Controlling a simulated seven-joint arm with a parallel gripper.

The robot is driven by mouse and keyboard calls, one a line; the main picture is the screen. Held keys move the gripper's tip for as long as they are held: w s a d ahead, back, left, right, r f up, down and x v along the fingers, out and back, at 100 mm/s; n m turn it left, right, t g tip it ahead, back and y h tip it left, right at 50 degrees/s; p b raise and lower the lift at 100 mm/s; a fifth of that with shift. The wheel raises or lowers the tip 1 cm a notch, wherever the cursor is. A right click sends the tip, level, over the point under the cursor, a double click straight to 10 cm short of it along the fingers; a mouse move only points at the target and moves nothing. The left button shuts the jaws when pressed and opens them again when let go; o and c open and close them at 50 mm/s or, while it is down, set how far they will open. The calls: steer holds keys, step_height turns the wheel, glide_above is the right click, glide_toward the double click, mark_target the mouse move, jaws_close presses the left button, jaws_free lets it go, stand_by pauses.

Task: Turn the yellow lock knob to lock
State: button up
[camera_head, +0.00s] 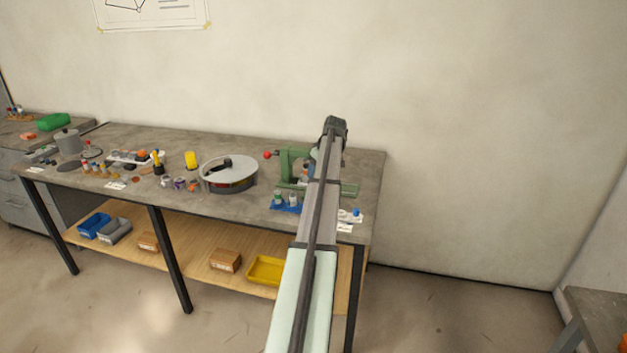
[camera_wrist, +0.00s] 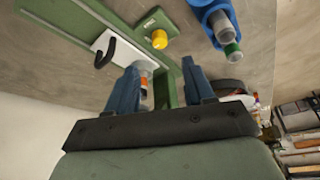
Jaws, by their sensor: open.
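The yellow lock knob (camera_wrist: 159,39) shows in the wrist view, on a green block at the end of the green jig frame (camera_wrist: 181,84). My gripper (camera_wrist: 159,82) is open, with its two blue fingers apart. The knob lies beyond the fingertips, and I see no contact with it. A white plate with a black handle (camera_wrist: 106,52) is beside the knob to the left. A grey and orange cylindrical part (camera_wrist: 144,84) shows between the fingers; its distance from them is unclear. In the head view my arm covers part of the green jig (camera_head: 287,166), and the knob cannot be made out.
On the workbench (camera_head: 130,190), a round turntable (camera_head: 240,166) and several small parts stand left of the jig. A wall (camera_head: 480,120) rises behind the bench.

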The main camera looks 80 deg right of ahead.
steer(key=v, duration=0.4)
steer(key=shift+r, duration=0.1)
stand_by(0.5)
